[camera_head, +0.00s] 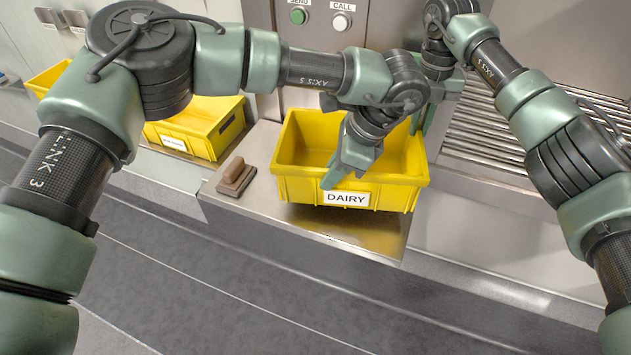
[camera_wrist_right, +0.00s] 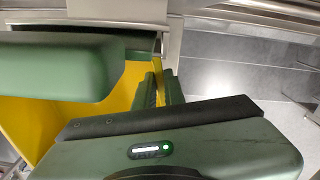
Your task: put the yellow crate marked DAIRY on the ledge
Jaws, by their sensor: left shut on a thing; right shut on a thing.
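The yellow crate marked DAIRY (camera_head: 290,188) is upright over a metal shelf (camera_head: 375,238) in the middle of the head view. I cannot tell whether its bottom touches the shelf. My left gripper (camera_head: 342,172) is shut on the crate's front wall, above the label; its inner finger is partly hidden. My right gripper (camera_head: 423,112) is shut on the wall at the crate's right far side. In the right wrist view, the fingers of my right gripper (camera_wrist_right: 158,88) close on the yellow wall of the crate (camera_wrist_right: 30,125). The crate looks empty.
Another yellow crate (camera_head: 205,130) with an unreadable label stands further left. A roller conveyor (camera_head: 490,130) lies to the right. SEND (camera_head: 298,16) and CALL (camera_head: 341,22) buttons are behind.

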